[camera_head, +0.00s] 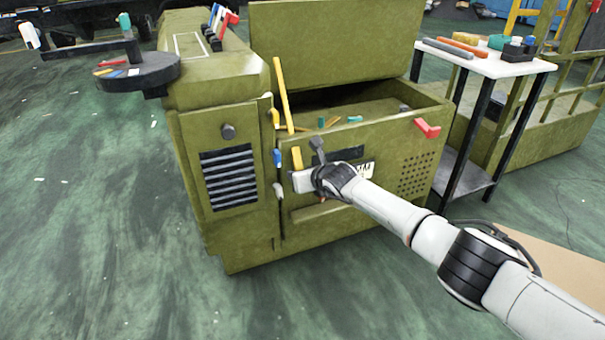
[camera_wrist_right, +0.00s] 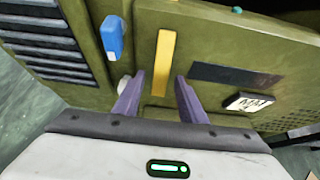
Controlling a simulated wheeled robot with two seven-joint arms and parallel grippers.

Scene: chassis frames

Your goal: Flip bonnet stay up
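A green machine cabinet (camera_head: 350,130) has its bonnet lid (camera_head: 340,40) standing open. A long yellow rod (camera_head: 283,95) stands tilted at the open bay's left corner, its top near the lid. A shorter yellow bar (camera_head: 297,158) lies upright against the front panel; it also shows in the right wrist view (camera_wrist_right: 164,65). I cannot tell for sure which yellow piece is the bonnet stay. My right gripper (camera_wrist_right: 160,78) is open at the front panel, its fingers either side of the short bar's lower end, with clear gaps. My left gripper is not in view.
A blue latch (camera_wrist_right: 112,38) sits left of the bar on the panel. A red handle (camera_head: 427,128) sticks out at the cabinet's upper right. A white-topped table (camera_head: 490,65) with tools stands at right. A round dark tray (camera_head: 140,72) juts out at left.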

